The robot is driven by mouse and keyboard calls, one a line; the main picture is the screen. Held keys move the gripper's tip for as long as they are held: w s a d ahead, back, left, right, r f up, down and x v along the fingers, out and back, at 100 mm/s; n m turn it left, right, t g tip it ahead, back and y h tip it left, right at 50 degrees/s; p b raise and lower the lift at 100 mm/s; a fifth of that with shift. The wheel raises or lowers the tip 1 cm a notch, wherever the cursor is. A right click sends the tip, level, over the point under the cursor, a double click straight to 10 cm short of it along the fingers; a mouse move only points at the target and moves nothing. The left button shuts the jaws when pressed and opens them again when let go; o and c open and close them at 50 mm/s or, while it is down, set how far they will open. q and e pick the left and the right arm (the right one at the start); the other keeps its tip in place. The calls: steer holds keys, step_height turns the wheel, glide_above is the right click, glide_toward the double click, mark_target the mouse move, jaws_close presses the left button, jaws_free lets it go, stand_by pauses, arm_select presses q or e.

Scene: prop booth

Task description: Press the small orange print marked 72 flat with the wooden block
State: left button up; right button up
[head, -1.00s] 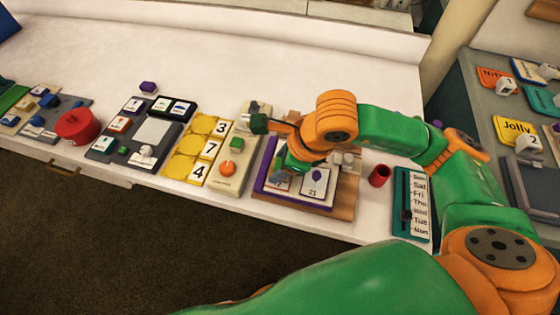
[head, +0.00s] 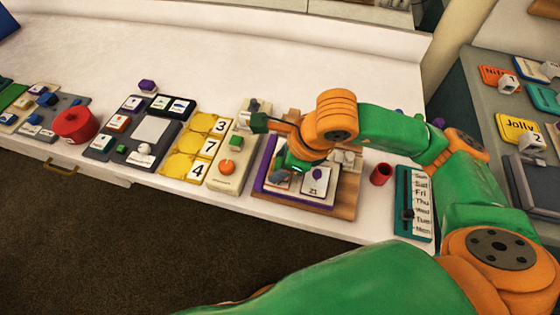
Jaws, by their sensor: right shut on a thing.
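My right gripper (head: 290,165) is over the left half of a purple-edged white board (head: 262,186). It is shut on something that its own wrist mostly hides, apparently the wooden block. The small orange print marked 72 is covered or too small to read; a card edge shows under the gripper. Beside it on the right lies a white print marked 21 (head: 316,182) with a purple picture. The board rests on a larger wooden board (head: 346,200). Whether the block touches the print cannot be told. My left gripper is out of view.
To the left are a beige board (head: 225,180) with an orange ball and green cube, and yellow tiles numbered 3, 7, 4 (head: 207,148). To the right stand a red cup (head: 381,174) and a teal weekday board (head: 413,204). The back of the table is clear.

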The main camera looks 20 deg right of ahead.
steer(key=shift+s+f+b, duration=0.1)
steer(key=shift+f+b, duration=0.15)
steer(key=shift+b, duration=0.3)
stand_by(1.4)
steer(key=r+p, duration=0.2)
steer(key=r, duration=0.1)
steer(key=r+p, duration=0.2)
steer(key=r, duration=0.1)
steer(key=shift+s+a+r+p, duration=0.1)
steer(key=shift+s+a+p, duration=0.1)
steer(key=shift+p, duration=0.1)
